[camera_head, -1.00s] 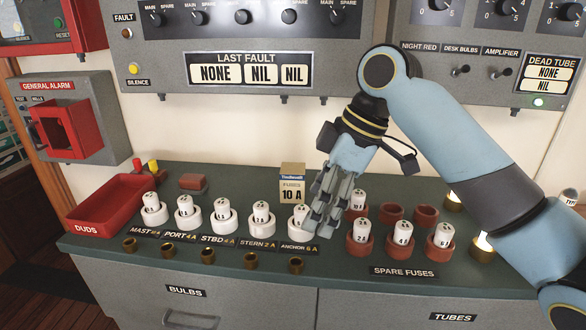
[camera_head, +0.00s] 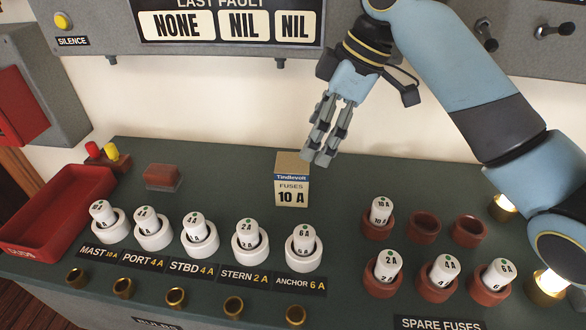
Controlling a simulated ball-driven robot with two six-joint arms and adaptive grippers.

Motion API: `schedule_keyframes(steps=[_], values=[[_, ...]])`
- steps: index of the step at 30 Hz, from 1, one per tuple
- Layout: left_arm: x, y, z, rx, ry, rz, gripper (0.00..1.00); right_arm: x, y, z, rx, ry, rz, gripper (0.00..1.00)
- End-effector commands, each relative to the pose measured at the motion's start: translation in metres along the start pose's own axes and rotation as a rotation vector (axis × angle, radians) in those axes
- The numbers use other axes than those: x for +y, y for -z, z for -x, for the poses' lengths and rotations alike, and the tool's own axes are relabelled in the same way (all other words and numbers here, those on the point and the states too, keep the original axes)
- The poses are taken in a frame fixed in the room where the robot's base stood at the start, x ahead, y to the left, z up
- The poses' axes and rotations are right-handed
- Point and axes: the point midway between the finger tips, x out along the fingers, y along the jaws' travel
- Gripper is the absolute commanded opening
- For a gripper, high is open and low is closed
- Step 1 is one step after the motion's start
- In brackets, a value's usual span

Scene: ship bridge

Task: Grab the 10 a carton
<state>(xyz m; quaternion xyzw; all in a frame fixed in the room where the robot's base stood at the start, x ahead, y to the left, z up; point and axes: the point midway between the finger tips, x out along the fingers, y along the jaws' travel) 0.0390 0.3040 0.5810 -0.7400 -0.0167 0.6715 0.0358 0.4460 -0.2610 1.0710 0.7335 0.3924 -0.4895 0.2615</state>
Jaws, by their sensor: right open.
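The 10 A carton (camera_head: 292,185) is a small tan box with a blue Tindlevolt band and the words "FUSES 10 A". It stands upright on the dark green counter, behind the row of fuse holders. My right gripper (camera_head: 322,160) hangs above and just right of the carton, fingers pointing down. It is open and empty, and its fingertips overlap the carton's upper right edge in the picture; I cannot tell whether they touch. My left gripper is not in view.
White holders with fuses (camera_head: 303,247) stand in a row in front of the carton. Red spare-fuse cups (camera_head: 425,227) stand to the right, some empty. A red tray (camera_head: 60,212) lies at left.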

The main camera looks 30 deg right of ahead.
Motion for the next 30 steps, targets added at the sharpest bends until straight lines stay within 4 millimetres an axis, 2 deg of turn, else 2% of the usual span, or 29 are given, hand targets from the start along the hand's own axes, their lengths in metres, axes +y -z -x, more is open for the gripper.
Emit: schedule_keyframes(steps=[6,11,19,23,29,30], values=[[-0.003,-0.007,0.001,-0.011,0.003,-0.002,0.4,-0.001,0.001,-0.036,0.001,0.004,-0.002,0.85],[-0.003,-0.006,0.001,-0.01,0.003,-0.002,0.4,-0.001,0.001,-0.048,0.0,0.003,-0.001,0.85],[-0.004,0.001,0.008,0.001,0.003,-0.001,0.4,-0.001,0.004,-0.088,-0.001,0.004,-0.001,0.85],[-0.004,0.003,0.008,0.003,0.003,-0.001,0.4,0.0,0.004,-0.097,-0.002,0.002,0.0,0.85],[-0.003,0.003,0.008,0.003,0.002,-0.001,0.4,0.0,0.004,-0.098,-0.002,0.0,0.001,0.85],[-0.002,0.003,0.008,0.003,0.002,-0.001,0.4,0.0,0.004,-0.098,-0.002,0.0,0.001,0.81]])
